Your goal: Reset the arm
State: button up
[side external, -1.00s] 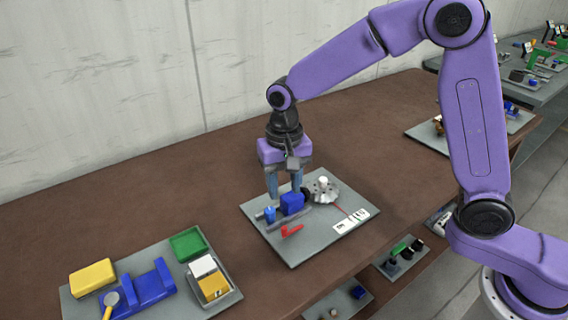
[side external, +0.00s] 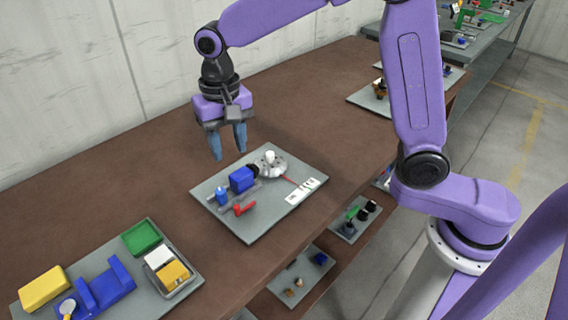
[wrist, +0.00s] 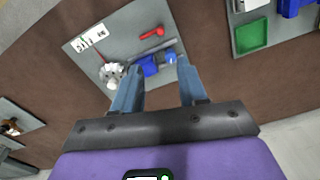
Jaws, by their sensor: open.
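My gripper (side external: 229,153) is open and empty, with its blue-grey fingers pointing down above the table. It hangs behind and above the grey board (side external: 262,226) that carries the screw jack parts. On that board are a blue block (side external: 242,179), a small blue piece (side external: 222,196), a red handle-like piece (side external: 244,208) and a silver round part with a white knob (side external: 271,166). In the wrist view the open fingers (wrist: 157,85) show with the board (wrist: 118,32) beyond them. Nothing is between the fingers.
A second grey board (side external: 178,235) at lower left holds a yellow block (side external: 43,289), a blue cradle (side external: 107,287), a green tray (side external: 142,237) and a white and yellow piece. Another board (side external: 372,101) sits at the far right. The brown table (side external: 110,175) behind the boards is clear.

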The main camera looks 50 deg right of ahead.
jog(key=s+d+f+n, duration=0.1)
jog(key=s+d+n, duration=0.6)
jog(key=s, duration=0.6)
jog(key=s+d+n, duration=0.8)
jog(key=s+d, duration=0.1)
jog(key=s, duration=0.5)
jog(key=shift+f, duration=0.35)
jog(key=shift+w+d, duration=0.1)
dwell(0.4)
